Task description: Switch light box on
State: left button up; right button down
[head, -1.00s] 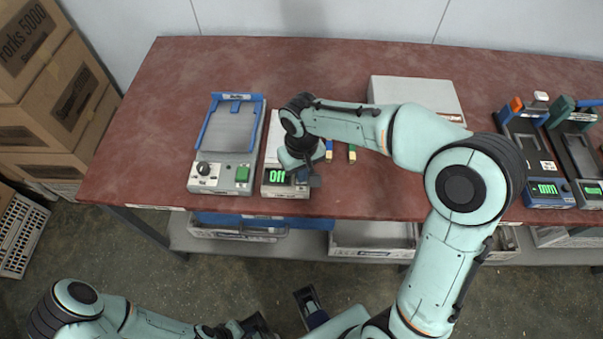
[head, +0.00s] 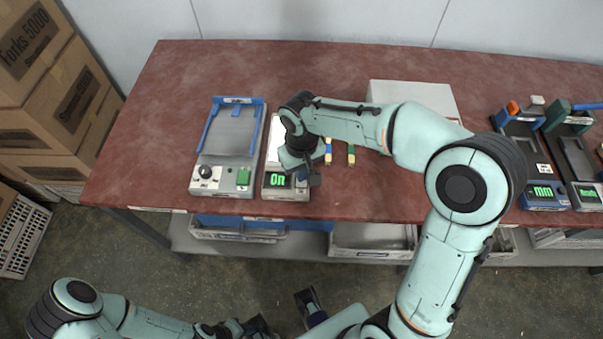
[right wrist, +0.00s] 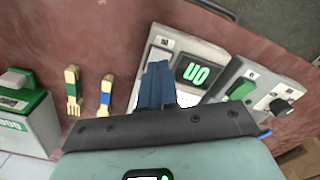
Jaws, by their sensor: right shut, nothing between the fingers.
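The light box (head: 275,130) stands near the table's front edge. Its green display (head: 278,180) reads "On" and its panel is bright white. The display also shows, turned over, in the right wrist view (right wrist: 193,73). My right gripper (head: 314,180) is shut and empty at the box's front right corner. In the right wrist view its blue-grey fingers (right wrist: 156,82) are in front of a pale button area beside the display; I cannot tell whether they touch it. My left arm is at the bottom left of the head view, and its gripper (head: 258,328) shows only partly at the bottom edge.
A grey device with a blue frame, black knob and green button (head: 243,177) stands just left of the light box. Small wooden forks (right wrist: 74,90) and a white box (head: 415,97) lie to the right. More devices (head: 545,190) stand at the far right. The table's left back is clear.

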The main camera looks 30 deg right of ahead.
pick_arm(q)
jog(key=r+p, duration=0.1)
jog(key=w+r+p, duration=0.1)
jog(key=r, duration=0.1)
jog(key=shift+w+r+p, duration=0.15)
jog(key=shift+r+p, duration=0.05)
jog(key=shift+p, duration=0.2)
pick_arm(e)
notch_tip(320, 180, up, 4)
jog(key=shift+r, duration=0.2)
jog(key=shift+f, duration=0.1)
